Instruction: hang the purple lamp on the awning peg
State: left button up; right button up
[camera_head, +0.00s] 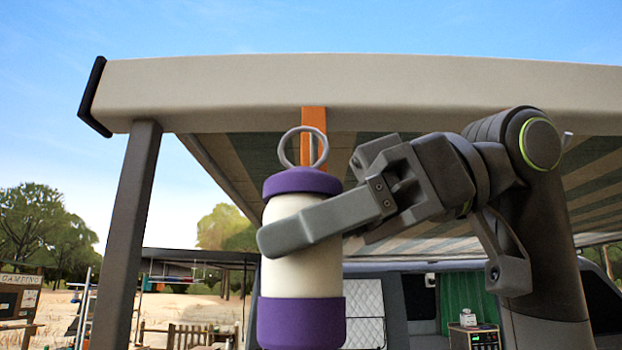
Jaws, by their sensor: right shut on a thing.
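The purple lamp (301,322) has a purple cap and base, a cream middle and a grey ring (304,130) on top. My right gripper (300,232) is shut around its cream body, one finger across the front; the other finger is mostly hidden behind. The lamp is upright in the air. An orange peg (313,118) is fixed to the awning's front beam (400,85). In the picture the ring overlaps the peg's lower part; I cannot tell whether they touch or how far apart they are in depth. My left gripper is not in view.
A dark awning post (127,235) stands at the left. The striped awning (590,178) spreads behind the beam, above the van (405,300). A camping sign (20,280), a wooden fence (190,336) and trees are farther back. Open air lies left of the lamp.

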aim_at(312, 183)
jog(key=shift+n+g, duration=0.4)
jog(key=shift+g, duration=0.1)
jog(key=s+r, duration=0.3)
jog(key=shift+d, duration=0.3)
jog(key=w+f+p, duration=0.1)
jog(key=w+p, duration=0.1)
jog(key=w, duration=0.6)
jog(key=shift+w+f, duration=0.2)
jog(key=shift+f, duration=0.15)
jog(key=o, duration=1.3)
